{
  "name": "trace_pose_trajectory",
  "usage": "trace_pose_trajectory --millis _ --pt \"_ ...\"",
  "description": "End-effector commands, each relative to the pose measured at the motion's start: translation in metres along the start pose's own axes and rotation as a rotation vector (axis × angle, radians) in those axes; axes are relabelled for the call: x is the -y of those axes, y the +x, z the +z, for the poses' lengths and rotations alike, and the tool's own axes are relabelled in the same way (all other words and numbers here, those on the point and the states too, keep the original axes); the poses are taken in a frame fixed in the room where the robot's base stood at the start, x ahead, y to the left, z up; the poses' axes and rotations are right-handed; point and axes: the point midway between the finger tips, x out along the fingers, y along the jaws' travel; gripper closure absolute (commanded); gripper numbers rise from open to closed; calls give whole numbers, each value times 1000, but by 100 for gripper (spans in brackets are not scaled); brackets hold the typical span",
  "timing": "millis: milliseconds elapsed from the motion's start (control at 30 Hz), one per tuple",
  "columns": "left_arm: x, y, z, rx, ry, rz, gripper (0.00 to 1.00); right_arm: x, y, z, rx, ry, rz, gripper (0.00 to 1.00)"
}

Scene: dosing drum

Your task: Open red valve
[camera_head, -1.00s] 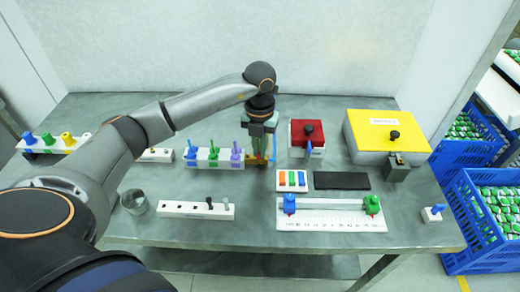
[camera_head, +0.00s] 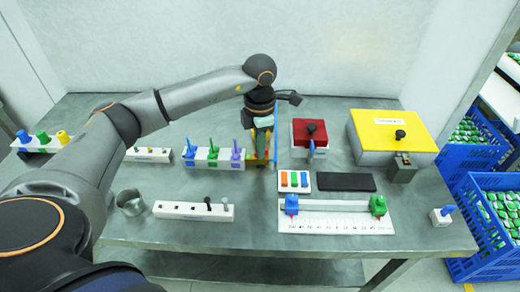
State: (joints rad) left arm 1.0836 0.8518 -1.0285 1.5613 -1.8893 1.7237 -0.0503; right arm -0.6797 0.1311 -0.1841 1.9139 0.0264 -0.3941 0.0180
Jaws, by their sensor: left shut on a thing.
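A white valve rack (camera_head: 203,164) on the table carries a blue valve (camera_head: 190,149), a green valve (camera_head: 213,153) and a purple valve (camera_head: 236,153). At its right end my left gripper (camera_head: 263,158) points straight down, its fingers shut on the red valve (camera_head: 253,157). Only a little red shows there; the fingers hide most of the valve, so I cannot tell its handle angle. A thin blue upright part (camera_head: 276,140) shows at the gripper's right side. My right gripper is not in view.
Close to the right stand a red box (camera_head: 310,131) with a black knob and a yellow-topped box (camera_head: 388,130). In front lie a tray of coloured pieces (camera_head: 294,189), a black pad (camera_head: 345,182) and a ruled white slide (camera_head: 335,226). A metal cup (camera_head: 131,203) stands front left.

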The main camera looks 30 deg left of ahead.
Motion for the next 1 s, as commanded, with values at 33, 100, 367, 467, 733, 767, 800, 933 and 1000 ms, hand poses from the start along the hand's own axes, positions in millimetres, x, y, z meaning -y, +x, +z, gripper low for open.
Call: trace_pose_trajectory --millis 33,100,367,467,733,767,800,933,1000 --pt "-1 0 0 4 41 3 100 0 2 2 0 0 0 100" --pt "-1 0 1 4 99 3 100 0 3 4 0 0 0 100" --pt "-2 0 1 4 271 2 100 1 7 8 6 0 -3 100" --pt "-2 -1 1 4 317 2 100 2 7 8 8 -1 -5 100" --pt "-2 -1 1 5 380 3 100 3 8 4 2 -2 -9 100" --pt "-2 -1 1 5 383 3 100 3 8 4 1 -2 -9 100" --pt "-2 -1 1 5 385 3 100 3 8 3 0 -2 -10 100" --pt "-2 -2 1 5 389 3 100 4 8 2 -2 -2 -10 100" --pt "-2 -2 1 5 389 3 100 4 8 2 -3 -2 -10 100"
